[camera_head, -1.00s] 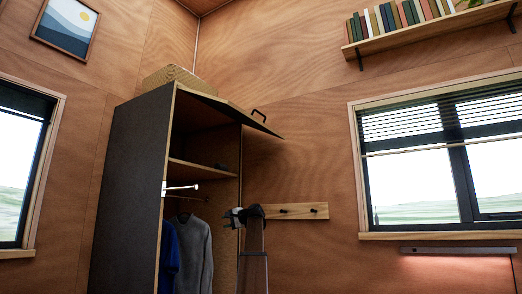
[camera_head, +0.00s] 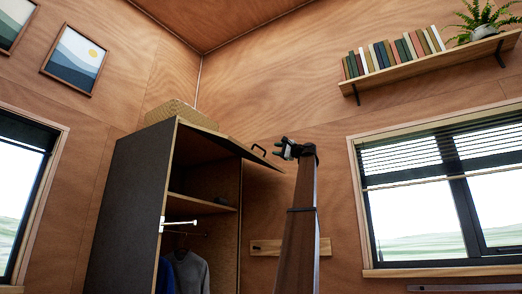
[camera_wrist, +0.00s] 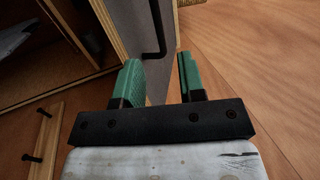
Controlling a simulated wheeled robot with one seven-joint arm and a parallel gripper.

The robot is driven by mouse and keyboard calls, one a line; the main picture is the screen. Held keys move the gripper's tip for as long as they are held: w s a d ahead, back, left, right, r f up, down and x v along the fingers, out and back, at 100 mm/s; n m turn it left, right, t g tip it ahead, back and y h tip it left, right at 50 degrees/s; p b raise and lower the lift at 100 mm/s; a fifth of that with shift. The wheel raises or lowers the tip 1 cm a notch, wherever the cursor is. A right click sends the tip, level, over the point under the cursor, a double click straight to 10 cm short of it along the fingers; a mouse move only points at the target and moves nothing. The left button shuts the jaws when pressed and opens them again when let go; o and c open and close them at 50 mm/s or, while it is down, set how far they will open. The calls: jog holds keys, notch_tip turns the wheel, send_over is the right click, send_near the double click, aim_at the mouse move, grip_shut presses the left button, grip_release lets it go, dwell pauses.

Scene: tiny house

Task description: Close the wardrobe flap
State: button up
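The wardrobe (camera_head: 135,215) is a tall dark-sided cabinet. Its top flap (camera_head: 240,148) is raised and slants out and down to the right, leaving the compartment beneath it open. A black handle (camera_head: 259,150) is on the flap near its outer end. My gripper (camera_head: 279,150) is just right of the handle in the head view. In the wrist view, the two green fingers of my gripper (camera_wrist: 158,68) are apart with nothing gripped. The handle (camera_wrist: 158,30) is just past the fingertips, on the grey flap face beside its pale edge (camera_wrist: 107,22).
A woven box (camera_head: 182,113) sits on top of the wardrobe. Clothes (camera_head: 188,272) hang inside below a shelf (camera_head: 200,199). A wooden peg rail (camera_head: 262,247) is on the wall behind my arm. A bookshelf (camera_head: 430,62) is high at right, above a window (camera_head: 420,205).

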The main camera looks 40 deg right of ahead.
aim_at(261, 148)
jog(key=x, duration=1)
jog(key=shift+w+f, duration=0.1)
jog(key=shift+w, duration=0.1)
grip_shut()
